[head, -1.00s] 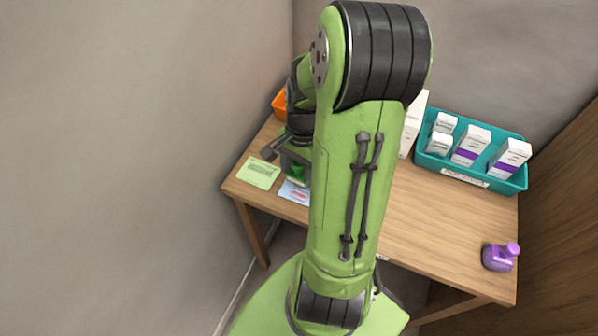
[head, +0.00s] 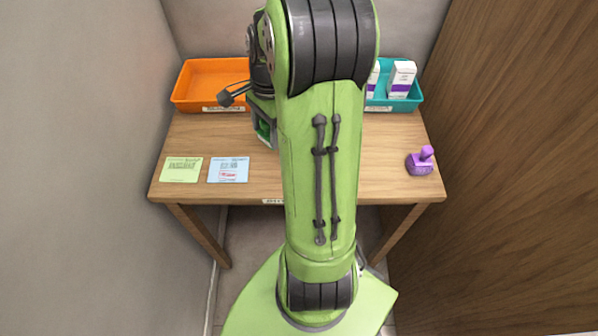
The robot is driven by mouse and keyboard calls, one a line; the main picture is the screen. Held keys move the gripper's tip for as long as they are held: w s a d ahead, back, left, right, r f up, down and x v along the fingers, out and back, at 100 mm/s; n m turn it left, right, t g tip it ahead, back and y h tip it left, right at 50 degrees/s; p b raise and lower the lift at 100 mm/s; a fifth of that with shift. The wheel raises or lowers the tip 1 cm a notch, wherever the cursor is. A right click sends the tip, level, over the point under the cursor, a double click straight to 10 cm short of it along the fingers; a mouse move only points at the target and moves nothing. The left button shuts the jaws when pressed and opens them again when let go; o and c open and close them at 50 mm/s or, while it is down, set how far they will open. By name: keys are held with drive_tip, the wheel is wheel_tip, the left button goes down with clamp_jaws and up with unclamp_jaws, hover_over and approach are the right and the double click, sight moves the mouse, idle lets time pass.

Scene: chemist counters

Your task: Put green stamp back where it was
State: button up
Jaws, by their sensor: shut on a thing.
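The green stamp (head: 263,130) shows only as a small green patch inside my gripper (head: 263,126), which is shut on it. My gripper is over the table (head: 262,183), to the right of and behind the blue card. My arm hides most of the stamp and part of the gripper. I cannot tell how high the stamp is above the table.
An orange tray (head: 190,90) stands at the back left. A teal bin (head: 405,104) with white and purple boxes stands at the back right. A purple stamp (head: 420,161) stands near the right edge. Walls flank the table. My arm hides the table's middle.

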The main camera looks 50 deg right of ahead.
wheel_tip(320, 180, down, 10)
drive_tip(key=b, duration=0.3)
drive_tip(key=shift+d+b, duration=0.15)
drive_tip(key=shift+b, duration=0.15)
drive_tip(key=shift+f, duration=0.15)
drive_tip(key=o, duration=0.8)
drive_tip(key=shift+o, duration=0.3)
